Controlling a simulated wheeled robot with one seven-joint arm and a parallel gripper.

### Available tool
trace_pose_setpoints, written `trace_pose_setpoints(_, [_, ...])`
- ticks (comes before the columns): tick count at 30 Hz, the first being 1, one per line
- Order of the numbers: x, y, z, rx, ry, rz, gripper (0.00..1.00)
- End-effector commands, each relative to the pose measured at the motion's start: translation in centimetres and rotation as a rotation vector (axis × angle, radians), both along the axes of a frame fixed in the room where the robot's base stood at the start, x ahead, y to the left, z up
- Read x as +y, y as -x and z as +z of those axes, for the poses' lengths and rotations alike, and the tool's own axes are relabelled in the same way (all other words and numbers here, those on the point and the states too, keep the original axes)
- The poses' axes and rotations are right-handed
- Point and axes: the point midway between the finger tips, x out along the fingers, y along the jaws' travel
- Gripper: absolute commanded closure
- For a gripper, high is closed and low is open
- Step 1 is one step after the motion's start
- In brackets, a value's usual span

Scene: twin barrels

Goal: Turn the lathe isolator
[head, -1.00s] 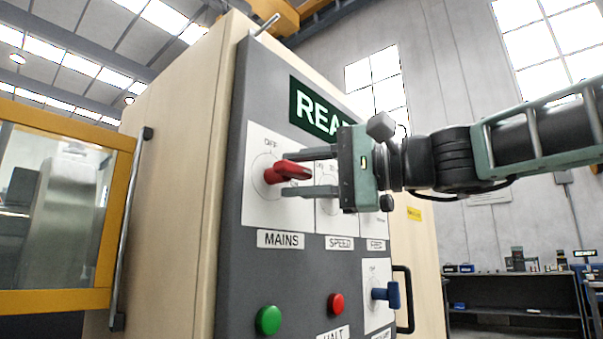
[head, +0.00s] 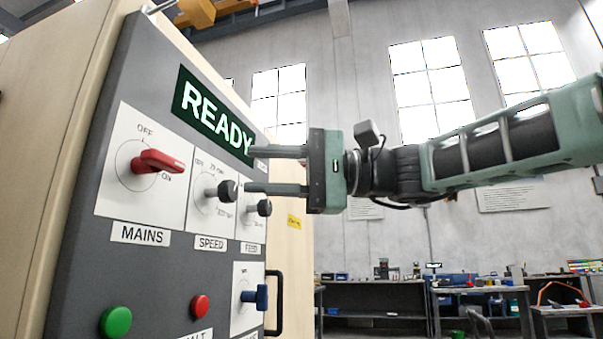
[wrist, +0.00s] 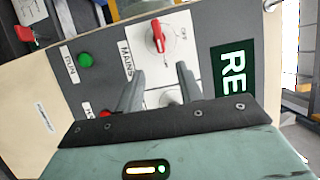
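The red rotary handle (head: 158,162) sits on a white plate labelled MAINS, on the grey panel. It lies roughly sideways, its tip pointing right, near the ON mark. In the wrist view the red handle (wrist: 157,37) shows beyond my fingertips. My gripper (head: 249,170) is open and empty, its two fingers parallel and apart. It is off to the right of the red handle and not touching it. In the head view its fingers overlap the panel's right side near the READY display.
A black SPEED knob (head: 227,190) and FEED knob (head: 264,208) sit right of the handle. Below are a green button (head: 115,321), a red button (head: 200,306) and a blue handle (head: 261,297). A black grab bar (head: 274,303) juts from the panel's right edge. Workbenches stand behind.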

Motion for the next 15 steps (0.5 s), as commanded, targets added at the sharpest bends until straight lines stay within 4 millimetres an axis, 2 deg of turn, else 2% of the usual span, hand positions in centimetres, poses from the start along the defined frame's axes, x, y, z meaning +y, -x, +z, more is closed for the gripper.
trace_pose_setpoints(3, [-2.3, 0.0, 0.0, 0.0, -0.001, -0.004, 0.64])
trace_pose_setpoints(6, [-3.6, 0.0, 0.0, 0.0, 0.0, -0.002, 0.64])
trace_pose_setpoints(10, [-4.5, -0.1, 0.0, 0.001, 0.0, -0.002, 0.64])
trace_pose_setpoints(15, [-4.8, 0.0, 0.0, 0.001, 0.0, 0.001, 0.64])
